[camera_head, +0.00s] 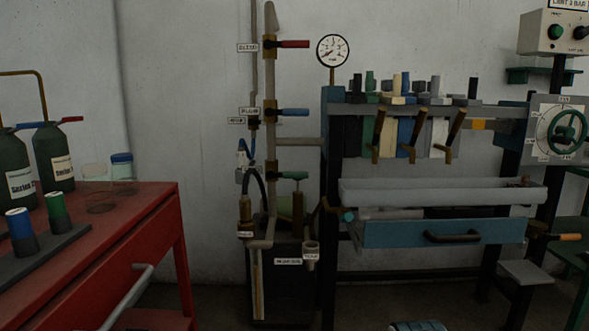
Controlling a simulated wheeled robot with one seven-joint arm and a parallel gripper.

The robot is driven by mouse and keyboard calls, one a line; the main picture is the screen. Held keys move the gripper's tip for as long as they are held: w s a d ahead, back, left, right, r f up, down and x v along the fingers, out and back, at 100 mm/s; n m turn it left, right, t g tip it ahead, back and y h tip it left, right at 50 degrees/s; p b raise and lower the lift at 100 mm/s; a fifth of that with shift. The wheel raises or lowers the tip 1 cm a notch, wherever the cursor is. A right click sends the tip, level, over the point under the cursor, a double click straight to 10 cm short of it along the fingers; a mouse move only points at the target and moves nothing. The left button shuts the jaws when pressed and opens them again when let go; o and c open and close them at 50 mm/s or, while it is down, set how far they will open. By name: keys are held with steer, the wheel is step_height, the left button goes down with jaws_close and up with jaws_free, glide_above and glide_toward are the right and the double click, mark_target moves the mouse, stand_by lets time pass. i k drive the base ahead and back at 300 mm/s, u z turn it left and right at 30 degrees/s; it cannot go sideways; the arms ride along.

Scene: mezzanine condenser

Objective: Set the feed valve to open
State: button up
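I cannot make out for sure which valve is the feed valve, as the small labels are hard to read. On a vertical pipe (270,80), a red lever (293,44) sits at the top and a blue lever (293,112) lower down. Both point right, across the pipe. A green handle (293,175) sits below them, also level. A green handwheel (567,131) is on a dial plate (546,115) at the far right. An orange-tipped lever (562,237) points right below it.
A red cart (150,220) with green bottles (52,158) and jars stands at the left. A rack with brown levers (410,140), a grey trough (440,192) and a blue drawer (400,235) stands right of the pipes. A round gauge (333,50) is above. Floor shows between cart and pipes.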

mark_target(291, 175)
steer(key=k, duration=0.65)
steer(key=u, duration=0.7)
steer(key=i, duration=1.15)
steer(key=z, duration=0.1)
